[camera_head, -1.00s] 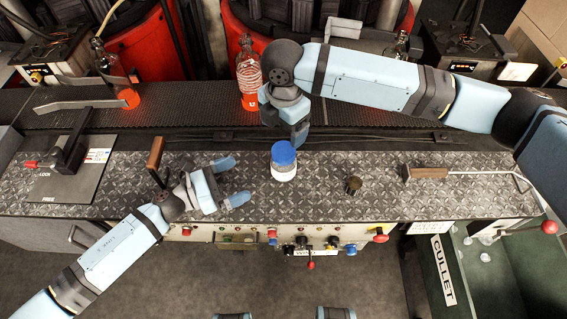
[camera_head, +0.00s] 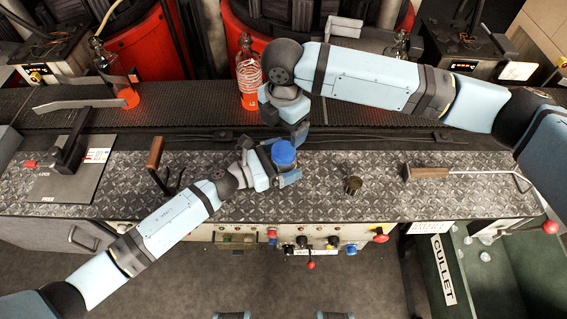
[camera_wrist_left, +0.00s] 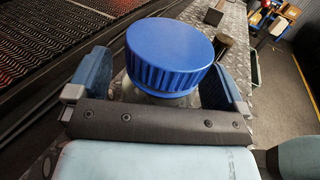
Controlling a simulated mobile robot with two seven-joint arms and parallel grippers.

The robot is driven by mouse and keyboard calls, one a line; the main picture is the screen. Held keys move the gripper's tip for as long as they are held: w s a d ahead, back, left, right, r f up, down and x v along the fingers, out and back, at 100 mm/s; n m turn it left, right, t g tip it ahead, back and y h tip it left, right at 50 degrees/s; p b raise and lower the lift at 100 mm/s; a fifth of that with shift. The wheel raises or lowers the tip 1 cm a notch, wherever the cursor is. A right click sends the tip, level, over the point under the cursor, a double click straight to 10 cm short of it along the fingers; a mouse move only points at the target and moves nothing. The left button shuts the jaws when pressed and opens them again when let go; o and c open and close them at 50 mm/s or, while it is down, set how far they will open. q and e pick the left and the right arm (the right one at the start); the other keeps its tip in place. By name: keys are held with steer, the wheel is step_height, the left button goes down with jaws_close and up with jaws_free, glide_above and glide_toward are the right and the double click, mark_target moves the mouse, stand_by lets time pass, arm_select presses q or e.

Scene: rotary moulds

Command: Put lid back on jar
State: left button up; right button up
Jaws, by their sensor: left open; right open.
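The blue ribbed lid (camera_head: 284,152) sits on top of the jar, and it also shows large in the left wrist view (camera_wrist_left: 168,50). The jar's glass body (camera_wrist_left: 158,96) shows below the lid, mostly hidden by it. Whether the lid is screwed tight cannot be told. My left gripper (camera_head: 284,170) is open around the jar, one finger on each side, below the lid. Contact with the glass cannot be made out. My right gripper (camera_head: 298,136) is open just behind the lid, its fingers partly hidden.
The jar stands on a patterned metal bench top (camera_head: 330,200). A small dark brown cylinder (camera_head: 353,184) stands to its right, and a wooden-handled tool (camera_head: 430,172) lies farther right. An upright wooden handle (camera_head: 155,153) is at left. Behind runs a dark conveyor (camera_head: 200,117) with bottles.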

mark_target(283, 150)
arm_select(q)
steer(key=c, duration=1.7)
steer(key=shift+c, duration=0.5)
arm_select(e)
steer(key=shift+s+a, duration=0.15)
steer(key=shift+a, duration=0.05)
steer(key=shift+d, duration=0.2)
steer(key=shift+f, duration=4)
